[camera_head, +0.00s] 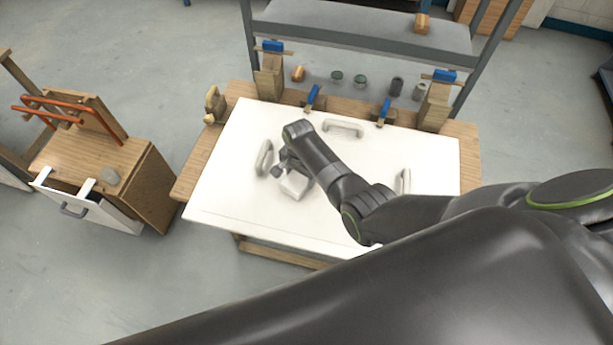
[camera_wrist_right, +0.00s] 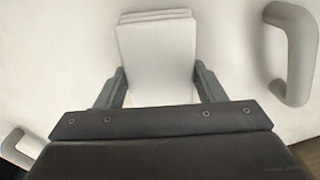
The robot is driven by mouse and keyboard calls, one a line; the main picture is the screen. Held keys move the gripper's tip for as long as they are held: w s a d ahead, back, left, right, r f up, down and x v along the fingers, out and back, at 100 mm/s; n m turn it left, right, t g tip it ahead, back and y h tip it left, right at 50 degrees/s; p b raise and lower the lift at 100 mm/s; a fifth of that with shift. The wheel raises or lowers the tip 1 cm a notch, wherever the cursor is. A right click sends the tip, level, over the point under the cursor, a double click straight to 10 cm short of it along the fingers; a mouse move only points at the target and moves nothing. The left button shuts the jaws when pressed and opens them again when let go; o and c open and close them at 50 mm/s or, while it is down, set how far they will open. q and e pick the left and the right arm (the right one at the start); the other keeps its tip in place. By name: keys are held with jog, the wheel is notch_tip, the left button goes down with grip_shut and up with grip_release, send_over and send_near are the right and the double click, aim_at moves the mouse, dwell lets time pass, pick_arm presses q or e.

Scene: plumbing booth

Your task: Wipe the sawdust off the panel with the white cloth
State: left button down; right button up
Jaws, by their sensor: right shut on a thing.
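The white panel (camera_head: 235,185) lies flat on the wooden bench. My right gripper (camera_head: 285,177) is over the left-middle part of the panel, close to its surface. It is shut on the white cloth (camera_head: 294,186), a folded pad. In the right wrist view the cloth (camera_wrist_right: 157,50) sits between the two fingers of my right gripper (camera_wrist_right: 160,85). Whether the cloth touches the panel is hard to tell. No clear sawdust shows on the panel, though its surface looks faintly shaded in places. My left gripper is not in view.
Pale handles stand on the panel: left (camera_head: 264,158), far (camera_head: 342,128) and right (camera_head: 403,181). Blue-topped clamps (camera_head: 313,97) line its far edge. A wooden cabinet (camera_head: 110,165) with an open drawer stands at left. My arm hides the panel's near right.

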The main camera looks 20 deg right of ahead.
jog(key=shift+w+d+f+b, duration=0.15)
jog(key=shift+w+d+b, duration=0.45)
jog(key=shift+w+b, duration=0.1)
jog(key=shift+s+d+r+p, duration=0.25)
jog(key=shift+d+p, duration=0.2)
jog(key=shift+p, duration=0.25)
jog(key=shift+s+d+p, duration=0.5)
jog(key=shift+d+p, duration=0.15)
jog(key=shift+d, duration=0.05)
jog(key=shift+s+d+f+p, duration=0.1)
jog(key=shift+s+d+p, duration=0.25)
jog(key=shift+d, duration=0.1)
jog(key=shift+s+d+p, duration=0.45)
jog(key=shift+d+p, duration=0.2)
jog(key=shift+d, duration=0.05)
jog(key=shift+s+d, duration=0.6)
jog(key=shift+d, duration=0.25)
jog(key=shift+s+d, duration=0.75)
jog(key=shift+d, duration=0.35)
jog(key=shift+s+d, duration=0.7)
jog(key=shift+d, duration=0.4)
jog(key=shift+s+d, duration=0.75)
jog(key=shift+d, duration=0.35)
jog(key=shift+s+d, duration=0.55)
jog(key=shift+d, duration=0.35)
